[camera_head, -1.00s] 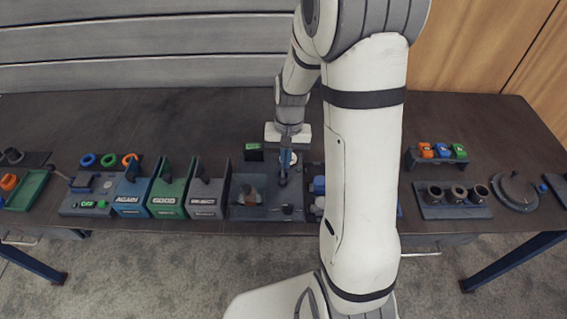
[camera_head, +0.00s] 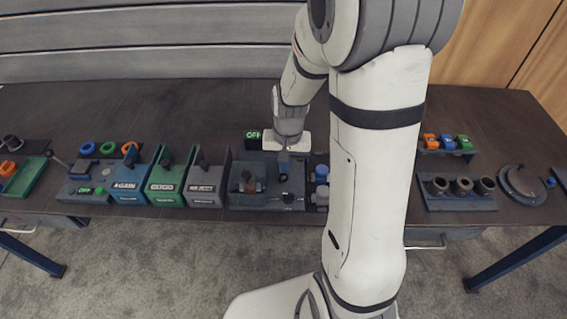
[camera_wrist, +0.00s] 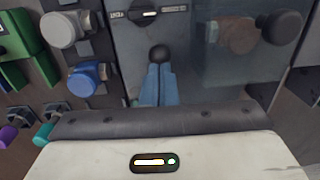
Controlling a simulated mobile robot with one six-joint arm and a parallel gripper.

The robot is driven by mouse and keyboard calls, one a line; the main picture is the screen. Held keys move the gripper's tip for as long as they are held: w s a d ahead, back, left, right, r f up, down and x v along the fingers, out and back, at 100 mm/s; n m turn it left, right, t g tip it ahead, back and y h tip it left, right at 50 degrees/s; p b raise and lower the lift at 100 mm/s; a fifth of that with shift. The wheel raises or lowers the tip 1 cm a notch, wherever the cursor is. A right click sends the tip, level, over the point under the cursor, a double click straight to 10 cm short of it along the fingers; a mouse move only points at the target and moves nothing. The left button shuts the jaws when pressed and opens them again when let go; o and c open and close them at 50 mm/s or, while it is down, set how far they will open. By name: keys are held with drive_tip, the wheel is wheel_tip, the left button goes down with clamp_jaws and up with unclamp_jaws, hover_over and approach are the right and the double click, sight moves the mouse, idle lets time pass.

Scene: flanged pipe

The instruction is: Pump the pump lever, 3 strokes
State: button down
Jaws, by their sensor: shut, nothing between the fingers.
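My gripper (camera_wrist: 158,88) has its two blue fingers together with nothing between them. A black ball knob (camera_wrist: 158,52) shows right at the fingertips in the wrist view; it seems to be the end of the pump lever, its shaft hidden. I cannot tell whether the fingers touch it. In the head view my gripper (camera_head: 283,175) points down over the right part of the dark station plate (camera_head: 240,203). A brown cylinder (camera_wrist: 236,36) with a black knob (camera_wrist: 284,26) stands on the same station, apart from the fingers.
A dial with a white mark (camera_wrist: 148,14) lies just beyond the ball knob. Blue (camera_wrist: 88,76) and grey (camera_wrist: 64,28) knobs stand to the left in the wrist view. In the head view, labelled bins (camera_head: 167,186) flank the station's left, and a green-lit display (camera_head: 252,134) stands behind.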

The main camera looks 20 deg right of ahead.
drive_tip(key=shift+s+f, duration=0.3)
drive_tip(key=shift+f, duration=0.05)
wheel_tip(320, 180, up, 13)
drive_tip(key=d+p, duration=0.1)
drive_tip(key=shift+s+p, duration=0.3)
idle(0.3)
drive_tip(key=shift+s+r, duration=0.1)
idle(0.4)
